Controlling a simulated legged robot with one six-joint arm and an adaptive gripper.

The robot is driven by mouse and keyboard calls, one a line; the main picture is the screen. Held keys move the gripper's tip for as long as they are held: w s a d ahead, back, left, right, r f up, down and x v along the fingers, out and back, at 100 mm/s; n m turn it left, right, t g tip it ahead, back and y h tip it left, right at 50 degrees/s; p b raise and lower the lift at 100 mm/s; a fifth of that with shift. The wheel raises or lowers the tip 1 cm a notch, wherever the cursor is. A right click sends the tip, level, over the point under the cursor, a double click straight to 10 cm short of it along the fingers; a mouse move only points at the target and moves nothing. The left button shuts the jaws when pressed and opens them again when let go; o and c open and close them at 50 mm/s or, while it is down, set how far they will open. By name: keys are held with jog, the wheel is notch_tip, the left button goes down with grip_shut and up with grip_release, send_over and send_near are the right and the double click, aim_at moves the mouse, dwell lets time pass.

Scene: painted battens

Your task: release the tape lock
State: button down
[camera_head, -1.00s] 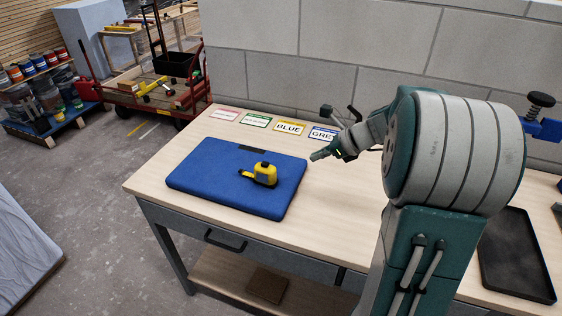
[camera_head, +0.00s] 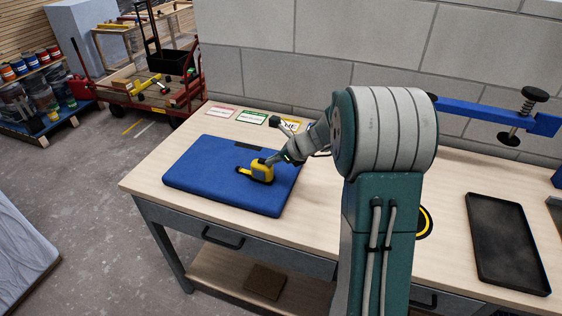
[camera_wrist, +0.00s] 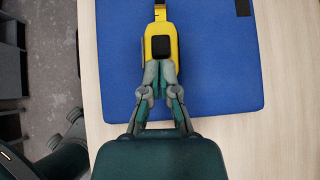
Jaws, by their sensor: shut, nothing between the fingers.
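The yellow and black tape measure (camera_head: 261,171) sits on the blue mat (camera_head: 205,182), with its short yellow tape end pointing left in the head view. In the wrist view the tape measure (camera_wrist: 161,44) is straight ahead of my gripper, with its tape end away from me. My gripper (camera_wrist: 160,66) is shut, with nothing held between its fingertips. The fingertips are at the near edge of the case; I cannot tell whether they touch it. In the head view my gripper (camera_head: 273,160) is just to the right of the tape measure.
Colour label cards, including a green one (camera_head: 251,117), lie behind the mat near the block wall. A black tray (camera_head: 506,243) and a blue clamp (camera_head: 490,112) are at the right. The bench is bare in front of the mat.

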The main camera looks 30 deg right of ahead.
jog(key=shift+w+a, duration=0.65)
jog(key=shift+w, duration=0.2)
jog(key=shift+s+d, duration=0.1)
jog(key=shift+s, duration=0.1)
jog(key=s+d, duration=0.2)
jog(key=s, duration=0.1)
jog(key=shift+d+r, duration=0.15)
jog(key=shift+d, duration=0.2)
jog(key=v, duration=0.9)
jog(key=shift+d, duration=0.3)
jog(key=shift+a+r, duration=0.1)
jog(key=shift+r, duration=0.05)
